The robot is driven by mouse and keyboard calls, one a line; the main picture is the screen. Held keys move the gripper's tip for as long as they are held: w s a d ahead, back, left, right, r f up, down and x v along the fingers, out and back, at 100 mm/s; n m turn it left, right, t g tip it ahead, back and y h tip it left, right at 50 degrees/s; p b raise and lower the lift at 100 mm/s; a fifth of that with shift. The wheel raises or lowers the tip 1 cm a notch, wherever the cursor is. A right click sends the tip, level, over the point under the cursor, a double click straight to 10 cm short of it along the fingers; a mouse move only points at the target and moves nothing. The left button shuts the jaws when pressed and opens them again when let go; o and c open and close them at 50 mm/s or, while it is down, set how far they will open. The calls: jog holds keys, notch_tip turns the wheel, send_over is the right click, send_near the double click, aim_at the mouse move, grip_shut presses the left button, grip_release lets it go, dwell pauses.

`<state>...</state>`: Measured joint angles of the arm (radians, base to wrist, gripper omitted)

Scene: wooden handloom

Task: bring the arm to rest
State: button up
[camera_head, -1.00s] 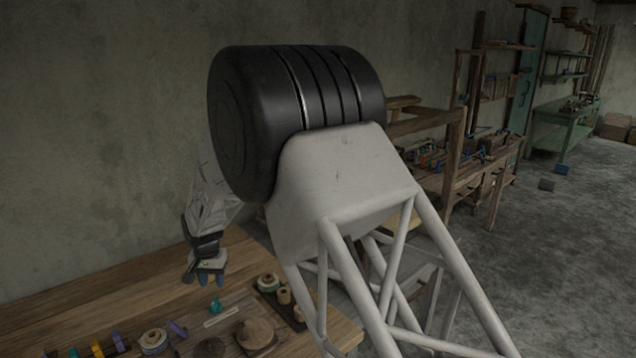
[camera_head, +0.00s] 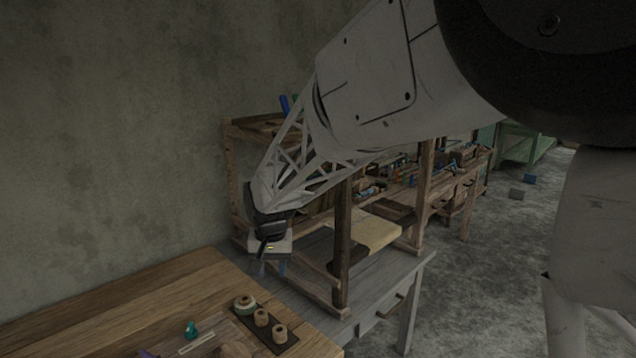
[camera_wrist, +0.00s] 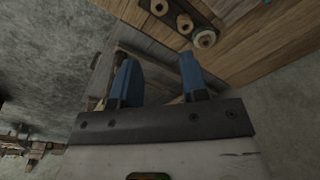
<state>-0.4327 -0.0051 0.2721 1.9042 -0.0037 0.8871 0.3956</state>
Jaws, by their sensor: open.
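My gripper (camera_head: 272,268) hangs at the end of my arm, above the grey table at the left post of the wooden handloom (camera_head: 342,240). In the wrist view its two blue fingers (camera_wrist: 158,80) stand apart with nothing between them. In the head view the fingertips are small and partly dark. My arm reaches across the upper right of the head view and hides part of the loom.
The brown wooden bench (camera_head: 150,300) at lower left holds a dark tray (camera_head: 276,340) with several spools and a small teal object (camera_head: 191,328). The grey table (camera_head: 385,285) carries the loom. Shelves and a green bench (camera_head: 525,142) stand farther back. Open floor lies at right.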

jog(key=s+d+r+t, duration=0.1)
jog(key=s+d+r, duration=0.3)
jog(key=s+d, duration=0.75)
jog(key=s+d+r, duration=0.3)
jog(key=s+d, duration=0.8)
jog(key=d, duration=0.2)
jog(key=s+d+f, duration=0.1)
jog(key=s+d, duration=0.4)
jog(key=s, duration=0.5)
jog(key=shift+s+f+m+t+h, duration=0.3)
jog(key=shift+s+f, duration=0.05)
jog(key=shift+s, duration=0.05)
